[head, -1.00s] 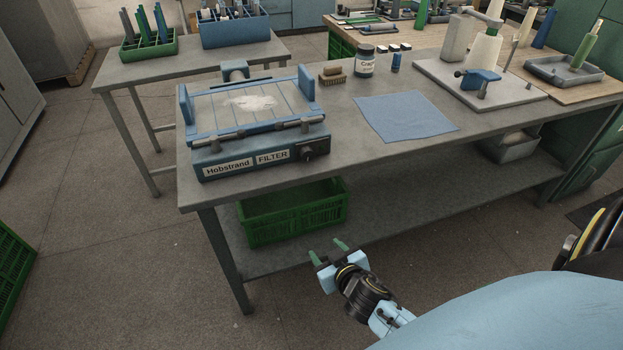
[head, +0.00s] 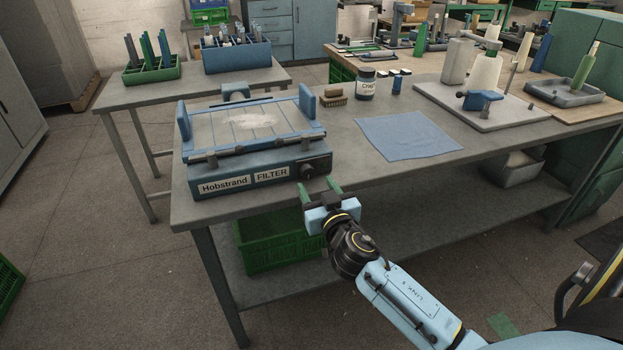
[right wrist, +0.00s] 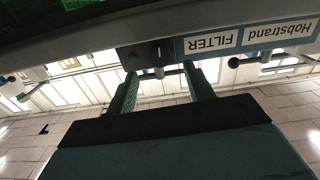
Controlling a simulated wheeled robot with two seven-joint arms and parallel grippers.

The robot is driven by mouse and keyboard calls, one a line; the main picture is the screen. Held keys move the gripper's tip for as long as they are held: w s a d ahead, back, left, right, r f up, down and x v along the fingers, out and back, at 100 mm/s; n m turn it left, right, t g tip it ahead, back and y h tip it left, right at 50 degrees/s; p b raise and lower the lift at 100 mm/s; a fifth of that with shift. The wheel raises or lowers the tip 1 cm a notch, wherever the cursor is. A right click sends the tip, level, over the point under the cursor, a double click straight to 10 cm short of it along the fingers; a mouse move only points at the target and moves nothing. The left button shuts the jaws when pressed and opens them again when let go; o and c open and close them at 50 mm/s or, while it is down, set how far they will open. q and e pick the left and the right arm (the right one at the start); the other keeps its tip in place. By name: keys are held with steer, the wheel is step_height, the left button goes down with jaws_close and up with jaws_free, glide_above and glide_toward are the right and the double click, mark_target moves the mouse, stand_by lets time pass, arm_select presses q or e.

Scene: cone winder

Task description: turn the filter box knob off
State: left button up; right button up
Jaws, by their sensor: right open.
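The blue filter box (head: 243,181) stands at the left end of the workbench, with "Hobstrand" and "FILTER" labels on its front. Its dark knob (head: 307,171) is at the right end of that front. In the upside-down right wrist view the knob (right wrist: 156,53) shows beside the FILTER label, between the lines of my fingers and beyond their tips. My right gripper (head: 318,187) is open and empty, just in front of and slightly below the knob, apparently not touching it. The knob's setting is too small to read. My left gripper is out of view.
The workbench (head: 290,201) front edge lies close to my right gripper. A green crate (head: 262,247) sits on the shelf below. A blue cloth (head: 408,138), a labelled jar (head: 366,84) and a brush (head: 333,97) lie right of the filter box.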

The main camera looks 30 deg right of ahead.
mark_target(309, 174)
steer(key=shift+x, duration=2.15)
steer(key=shift+a, duration=0.1)
